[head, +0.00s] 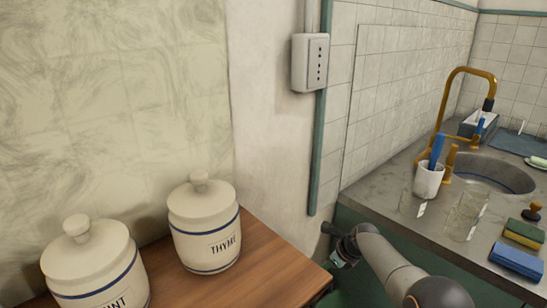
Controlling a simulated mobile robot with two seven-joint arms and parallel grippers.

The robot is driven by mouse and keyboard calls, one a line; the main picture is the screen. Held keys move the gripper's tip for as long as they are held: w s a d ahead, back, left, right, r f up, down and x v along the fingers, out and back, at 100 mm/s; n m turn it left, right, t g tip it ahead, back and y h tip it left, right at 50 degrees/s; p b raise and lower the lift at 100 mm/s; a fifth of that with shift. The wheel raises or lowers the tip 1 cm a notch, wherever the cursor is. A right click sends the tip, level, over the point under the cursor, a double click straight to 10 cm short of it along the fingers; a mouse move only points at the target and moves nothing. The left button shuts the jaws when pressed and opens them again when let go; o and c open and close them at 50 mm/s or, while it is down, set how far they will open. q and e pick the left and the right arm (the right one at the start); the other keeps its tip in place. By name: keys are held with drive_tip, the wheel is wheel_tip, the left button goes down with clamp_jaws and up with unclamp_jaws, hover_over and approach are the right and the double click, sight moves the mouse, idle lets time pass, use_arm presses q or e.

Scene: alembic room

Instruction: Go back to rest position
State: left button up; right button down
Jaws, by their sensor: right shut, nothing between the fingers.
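My right gripper (334,247) is in the lower middle of the head view, at the end of my arm that comes in from the bottom right. It is shut and empty. It is in front of the green cabinet side, near the gap between the wooden top and the stone counter. My left gripper is not in view.
A white jar marked THYME (204,224) and another lidded jar (93,265) stand on a wooden top (262,262) at left. A stone counter (395,178) at right holds a sink (490,172), a white cup (428,181), glasses (463,216) and sponges (516,260).

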drive_tip(key=s+d+f+n+t+h+p, duration=0.15)
drive_tip(key=s+d+f+n, duration=0.25)
drive_tip(key=s+f+n, duration=0.4)
drive_tip(key=s+f+n+p, duration=0.3)
drive_tip(key=s+f+n, duration=0.1)
drive_tip(key=s+n, duration=0.4)
drive_tip(key=s+a+r+n+t, duration=0.1)
drive_tip(key=s+a+r+n, duration=0.1)
drive_tip(key=s, duration=0.5)
drive_tip(key=s+a+r+n+t+p, duration=0.1)
drive_tip(key=s+a+r+n, duration=0.1)
drive_tip(key=s+r+n, duration=0.3)
drive_tip(key=s+a+r+n+t+p, duration=0.1)
drive_tip(key=s+r+n, duration=0.3)
drive_tip(key=s, duration=0.5)
drive_tip(key=a+n, duration=0.1)
drive_tip(key=n, duration=0.1)
drive_tip(key=shift+s+a+n+y, duration=0.25)
drive_tip(key=shift+s+n+y, duration=0.1)
drive_tip(key=shift+s+n, duration=0.05)
drive_tip(key=shift+s, duration=0.15)
